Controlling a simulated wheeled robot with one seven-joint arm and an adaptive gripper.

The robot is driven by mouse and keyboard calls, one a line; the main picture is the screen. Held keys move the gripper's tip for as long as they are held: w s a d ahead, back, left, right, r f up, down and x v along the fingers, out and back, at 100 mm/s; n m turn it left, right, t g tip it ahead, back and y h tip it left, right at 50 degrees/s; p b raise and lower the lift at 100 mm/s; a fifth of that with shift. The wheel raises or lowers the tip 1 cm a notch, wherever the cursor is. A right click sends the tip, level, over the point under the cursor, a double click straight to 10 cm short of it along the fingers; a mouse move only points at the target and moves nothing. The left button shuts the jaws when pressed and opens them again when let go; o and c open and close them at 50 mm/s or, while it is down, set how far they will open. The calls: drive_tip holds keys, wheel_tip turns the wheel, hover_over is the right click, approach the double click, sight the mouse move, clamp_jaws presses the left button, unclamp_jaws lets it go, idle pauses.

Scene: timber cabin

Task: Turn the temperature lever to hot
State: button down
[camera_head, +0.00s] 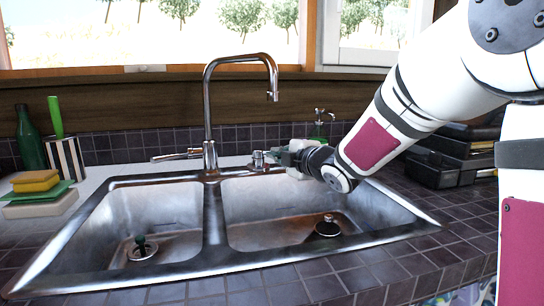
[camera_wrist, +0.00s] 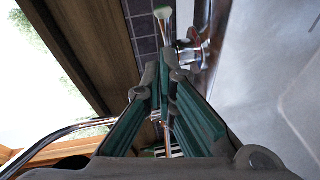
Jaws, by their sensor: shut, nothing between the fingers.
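The chrome tap (camera_head: 209,110) stands upright behind the double sink, with a high curved spout. A chrome lever (camera_head: 178,155) sticks out to the left from its base. A short chrome fitting (camera_head: 258,159) stands just right of the base. My gripper (camera_head: 276,156) is low behind the right basin, pointing left, with its tips close to this fitting; I cannot tell whether they touch. In the wrist view, the green-padded fingers (camera_wrist: 160,70) are shut and empty. Beyond them, a chrome fitting (camera_wrist: 192,48) shows. No hot or cold mark is readable.
The sink (camera_head: 213,225) has two empty-looking basins. A soap dispenser (camera_head: 319,125) stands behind my gripper. A green bottle (camera_head: 29,140), a striped holder (camera_head: 66,160) and sponges (camera_head: 36,182) are at left. Dark trays (camera_head: 450,160) are at right. The tiled front counter is clear.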

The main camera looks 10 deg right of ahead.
drive_tip(key=shift+w+d+f, duration=0.15)
drive_tip(key=shift+w+d, duration=0.2)
drive_tip(key=shift+w, duration=0.3)
drive_tip(key=shift+w+d+n+g+y+p, duration=0.3)
drive_tip(key=shift+d+n+y+p, duration=0.4)
drive_tip(key=shift+p, duration=0.65)
drive_tip(key=shift+w+d+n+g+y+p, duration=0.3)
drive_tip(key=shift+w+d+n+y+p, duration=0.1)
drive_tip(key=shift+w+y+p, duration=0.25)
drive_tip(key=shift+w+d+n+g+y+p, duration=0.35)
drive_tip(key=shift+w+y+p, duration=0.2)
drive_tip(key=shift+p, duration=0.2)
drive_tip(key=shift+w+d, duration=0.1)
